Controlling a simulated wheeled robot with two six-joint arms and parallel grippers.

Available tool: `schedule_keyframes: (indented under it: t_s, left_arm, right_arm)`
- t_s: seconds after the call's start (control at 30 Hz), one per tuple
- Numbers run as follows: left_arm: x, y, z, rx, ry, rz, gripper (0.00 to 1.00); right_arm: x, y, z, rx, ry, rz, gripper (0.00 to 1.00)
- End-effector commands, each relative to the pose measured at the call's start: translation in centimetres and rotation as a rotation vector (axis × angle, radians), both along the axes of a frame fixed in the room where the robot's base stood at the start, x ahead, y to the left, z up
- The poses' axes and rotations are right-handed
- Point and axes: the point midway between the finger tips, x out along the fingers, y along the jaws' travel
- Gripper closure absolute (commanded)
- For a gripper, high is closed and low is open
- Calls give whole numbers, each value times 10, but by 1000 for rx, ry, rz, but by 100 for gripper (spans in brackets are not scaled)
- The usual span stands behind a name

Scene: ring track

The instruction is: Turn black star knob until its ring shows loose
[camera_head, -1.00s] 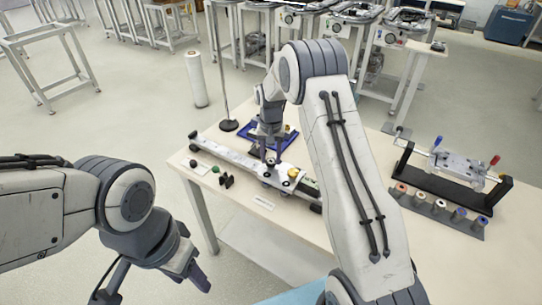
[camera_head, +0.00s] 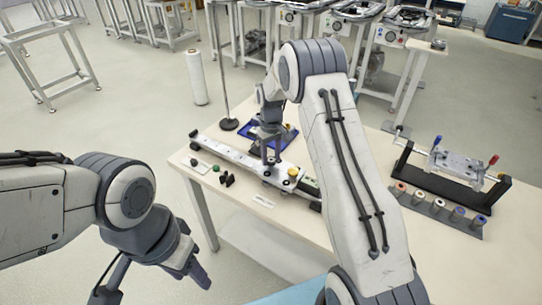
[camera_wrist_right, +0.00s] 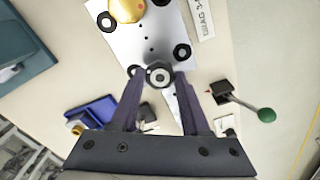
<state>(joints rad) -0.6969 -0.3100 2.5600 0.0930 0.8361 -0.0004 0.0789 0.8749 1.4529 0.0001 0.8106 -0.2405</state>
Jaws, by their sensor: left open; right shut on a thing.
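The black star knob (camera_wrist_right: 158,75), dark with a pale metal centre, sits at the near end of a silver plate (camera_wrist_right: 150,45) in the right wrist view. My right gripper (camera_wrist_right: 158,82) is shut on this knob, one finger on each side. In the head view my right gripper (camera_head: 271,160) reaches down onto the plate on the long track (camera_head: 232,156), largely hiding the knob. Whether its ring shows loose I cannot tell. My left gripper (camera_head: 197,273) is open and empty, off the table at the lower left.
A yellow knob (camera_head: 293,171) stands on the plate beside my right gripper. A blue tray (camera_head: 251,130) lies behind the track, and small black parts (camera_head: 227,180) lie in front. A black-framed fixture (camera_head: 455,170) and a row of cylinders (camera_head: 437,206) occupy the table's right side.

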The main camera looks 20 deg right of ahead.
Motion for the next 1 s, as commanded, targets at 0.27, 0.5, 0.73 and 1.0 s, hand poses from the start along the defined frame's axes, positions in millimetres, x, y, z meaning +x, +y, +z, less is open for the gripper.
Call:
schedule_keyframes:
  t_s: [0.27,0.5,0.73,1.0]
  left_arm:
    - [0,0,-1,0,0,0,50]
    - [0,0,-1,0,0,0,50]
    - [0,0,0,0,0,0,50]
    - [0,0,-5,0,0,0,50]
  right_arm:
    - [-5,0,-6,1,15,9,100]
    - [-5,0,-6,0,16,8,28]
    - [-2,0,-3,1,8,8,24]
    - [0,0,15,0,1,7,24]
